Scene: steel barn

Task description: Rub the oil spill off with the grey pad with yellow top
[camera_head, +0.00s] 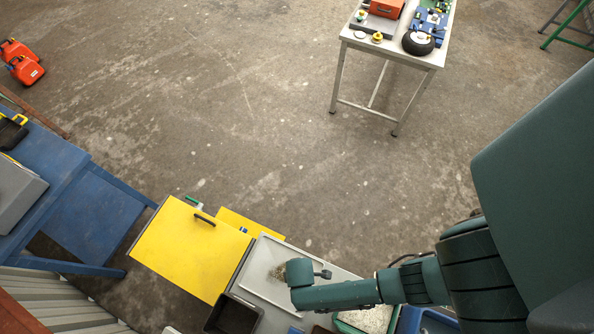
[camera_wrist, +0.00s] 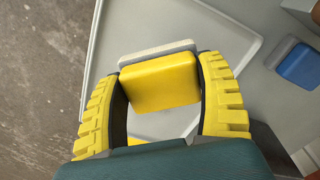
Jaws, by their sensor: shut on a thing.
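The grey pad with yellow top (camera_wrist: 160,82) is between the two yellow fingers of my gripper (camera_wrist: 163,70) in the wrist view. My gripper is shut on its yellow top, and the grey pad edge shows beyond it. The pad is over a shallow grey tray (camera_wrist: 222,29); I cannot tell whether it touches the tray. In the head view the tray (camera_head: 262,289) lies on the bench, with the end of my arm over it. A small brownish patch (camera_head: 279,272) shows beside my wrist; I cannot tell for sure that it is the oil spill. The wrist view shows no clear spill.
A blue block (camera_wrist: 300,66) lies right of the tray. A yellow panel with a black handle (camera_head: 190,248) is left of the tray, and a black bin (camera_head: 232,316) is in front. A blue bench (camera_head: 85,205) stands at left. A loaded table (camera_head: 390,52) stands far off across open floor.

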